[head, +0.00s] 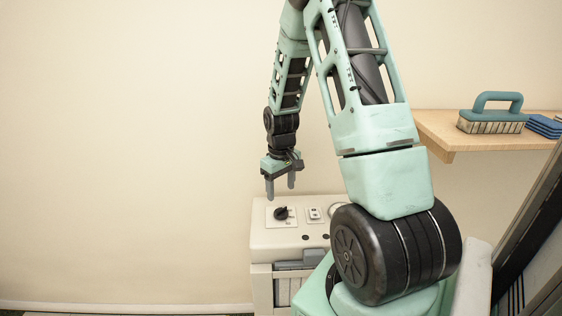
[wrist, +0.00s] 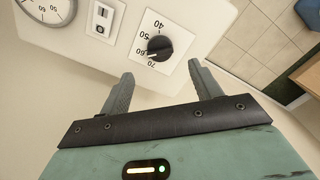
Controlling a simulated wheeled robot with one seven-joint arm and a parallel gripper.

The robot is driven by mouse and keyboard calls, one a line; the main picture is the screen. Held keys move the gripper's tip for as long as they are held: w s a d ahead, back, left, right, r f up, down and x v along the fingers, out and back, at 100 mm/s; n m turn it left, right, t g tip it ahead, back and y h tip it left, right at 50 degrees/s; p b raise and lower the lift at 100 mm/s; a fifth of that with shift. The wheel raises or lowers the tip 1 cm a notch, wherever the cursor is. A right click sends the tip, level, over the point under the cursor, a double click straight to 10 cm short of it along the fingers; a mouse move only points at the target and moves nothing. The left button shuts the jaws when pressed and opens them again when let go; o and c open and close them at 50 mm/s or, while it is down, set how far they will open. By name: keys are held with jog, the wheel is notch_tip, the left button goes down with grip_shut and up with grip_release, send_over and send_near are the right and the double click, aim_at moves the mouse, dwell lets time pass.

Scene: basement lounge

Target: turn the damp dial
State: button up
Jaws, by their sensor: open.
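The damp dial is a black round knob (head: 281,213) on a white plate on top of a cream machine (head: 262,238). In the wrist view the knob (wrist: 159,48) sits on its plate with printed numbers 40, 50, 60 and 70 around it. My gripper (head: 281,192) is open and empty, pointing down above the dial in the head view. In the wrist view my gripper's two fingers (wrist: 162,82) are spread apart, with the knob beyond their tips, roughly between them. No contact with the knob shows.
A small switch plate (head: 314,214) and a round gauge (wrist: 42,10) are beside the dial. A wooden shelf (head: 470,146) at the right holds a teal-handled brush (head: 492,114) and blue folded cloths (head: 544,126). The wall side at left is free.

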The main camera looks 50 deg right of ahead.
notch_tip(320, 180, up, 10)
jog(key=shift+b, duration=0.4)
dwell(0.4)
jog(key=s+a+r+n, duration=0.1)
jog(key=a+n, duration=0.2)
jog(key=a, duration=1.1)
jog(key=s+a+r+n, duration=0.1)
jog(key=a+r+n, duration=0.1)
jog(key=a, duration=1.1)
jog(key=s+a+n, duration=0.4)
jog(key=s+a, duration=1)
jog(key=s, duration=0.1)
jog(key=shift+s+f+n+y, duration=0.2)
jog(key=shift+n+y, duration=0.1)
